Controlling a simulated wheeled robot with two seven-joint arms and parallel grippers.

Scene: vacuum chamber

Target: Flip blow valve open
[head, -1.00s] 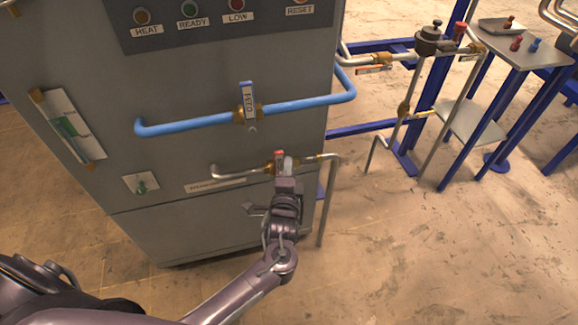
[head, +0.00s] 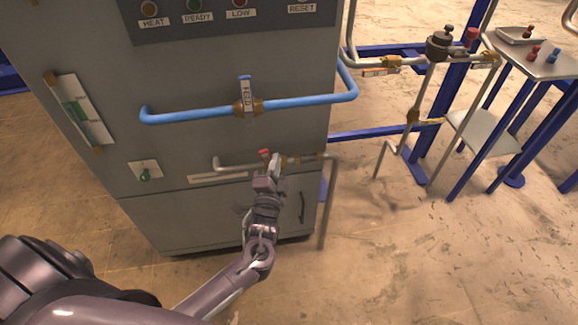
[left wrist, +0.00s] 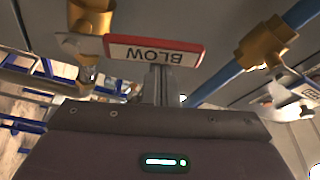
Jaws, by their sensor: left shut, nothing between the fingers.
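The blow valve's handle (left wrist: 153,50) is a red-edged plate with a white label reading BLOW, upside down in the left wrist view. Its brass body (left wrist: 90,18) is to the left of it there. In the head view only the handle's red end (head: 265,153) shows clearly, above the low grey pipe, with brass fittings (head: 291,160) to its right. My left gripper (head: 272,165) is shut and empty, its fingertips at the handle. In the left wrist view the fingertips (left wrist: 161,78) meet the handle's edge; contact is unclear. The gripper hides part of the valve. My right gripper is out of view.
A blue pipe (head: 190,115) with an upright-handled valve labelled FEED (head: 246,93) runs across the grey cabinet (head: 215,75) above. A grey pipe (head: 329,205) drops at the cabinet's right. Piping and a small table (head: 550,62) stand farther right. Floor in front is open.

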